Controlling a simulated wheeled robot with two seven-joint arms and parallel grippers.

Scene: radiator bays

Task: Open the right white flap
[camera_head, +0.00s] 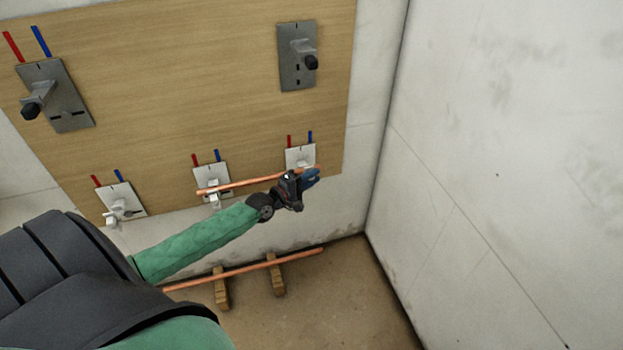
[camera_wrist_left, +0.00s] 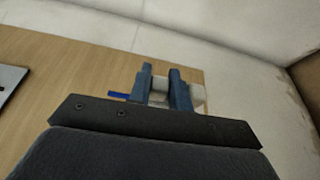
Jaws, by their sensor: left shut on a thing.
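The right white flap is on a small white plate (camera_head: 300,155) at the lower right of the wooden board in the head view. My left gripper (camera_head: 312,175) is at that plate's lower edge and covers the flap in this view. In the left wrist view the blue fingers of my left gripper (camera_wrist_left: 161,80) are shut on a white piece, the right white flap (camera_wrist_left: 159,87), which shows between them. More white shows just right of the fingers. How far the flap is turned I cannot tell. My right gripper is not in view.
A copper pipe (camera_head: 240,184) runs from the middle white plate (camera_head: 210,177) towards my gripper. Another white plate (camera_head: 119,199) is at left; grey plates with black knobs (camera_head: 296,70) sit higher. A second pipe (camera_head: 245,270) lies on wooden blocks below. A bare wall (camera_head: 500,150) stands at right.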

